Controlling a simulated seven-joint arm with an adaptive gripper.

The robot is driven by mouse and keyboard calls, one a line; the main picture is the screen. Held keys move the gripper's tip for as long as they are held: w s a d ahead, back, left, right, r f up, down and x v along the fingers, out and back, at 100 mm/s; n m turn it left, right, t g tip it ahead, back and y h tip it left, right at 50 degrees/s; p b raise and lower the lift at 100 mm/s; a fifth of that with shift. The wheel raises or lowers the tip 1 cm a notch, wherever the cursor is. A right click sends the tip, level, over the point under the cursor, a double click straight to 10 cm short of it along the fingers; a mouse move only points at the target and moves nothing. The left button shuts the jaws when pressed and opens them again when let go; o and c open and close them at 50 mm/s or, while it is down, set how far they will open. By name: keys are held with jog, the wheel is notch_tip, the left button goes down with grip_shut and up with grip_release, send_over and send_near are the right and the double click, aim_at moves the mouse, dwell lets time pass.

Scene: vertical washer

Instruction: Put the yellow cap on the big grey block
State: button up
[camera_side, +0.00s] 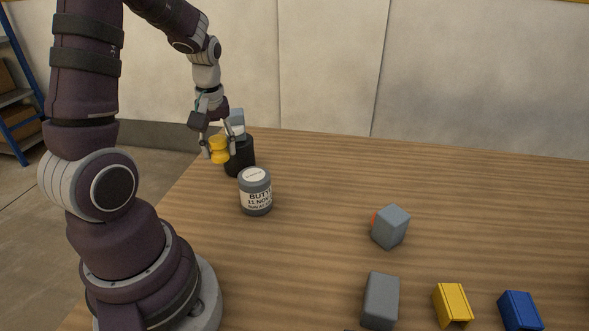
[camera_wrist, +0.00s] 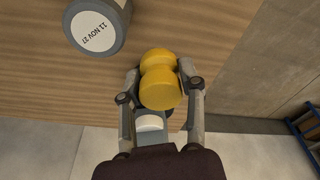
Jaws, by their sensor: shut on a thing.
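The yellow cap (camera_side: 219,150) is a rounded piece with a narrow waist. My gripper (camera_side: 220,156) is shut on it, with a finger on either side, at the far left of the table; in the side view it overlaps a black cylinder (camera_side: 242,160). In the wrist view the cap (camera_wrist: 160,88) sits between my fingers (camera_wrist: 158,76). I cannot tell its height above the table. A blue-grey block (camera_side: 390,227) stands right of centre, with a bit of orange-red at its left edge. A darker grey block (camera_side: 381,300) is nearer the front. Which is the big one is unclear.
A grey labelled can (camera_side: 255,191) stands just in front of the black cylinder, close to my gripper; it also shows in the wrist view (camera_wrist: 97,27). A yellow block (camera_side: 453,304) and a blue block (camera_side: 520,311) lie at the front right. The table's back right is clear.

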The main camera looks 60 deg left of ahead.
jog(key=w+d+m, duration=0.1)
jog(key=w+d, duration=0.1)
jog(key=w+d+m, duration=0.1)
jog(key=w+d, duration=0.1)
jog(key=w+d+m, duration=0.1)
jog(key=w+d, duration=0.1)
jog(key=shift+w+d+r+m+t, duration=0.25)
jog(key=shift+w+d+m+t, duration=0.05)
jog(key=shift+w+d+m, duration=0.1)
jog(key=w+d+m, duration=0.4)
jog(key=d, duration=0.6)
jog(key=r+m+h, duration=0.2)
jog(key=m, duration=0.5)
send_over(385, 292)
jog(key=shift+t, duration=0.4)
notch_tip(385, 292, down, 8)
jog(key=shift+s+f, duration=0.15)
jog(key=shift+f, duration=0.05)
jog(key=o, duration=1.1)
jog(key=shift+f, duration=0.1)
jog(key=shift+o, duration=0.2)
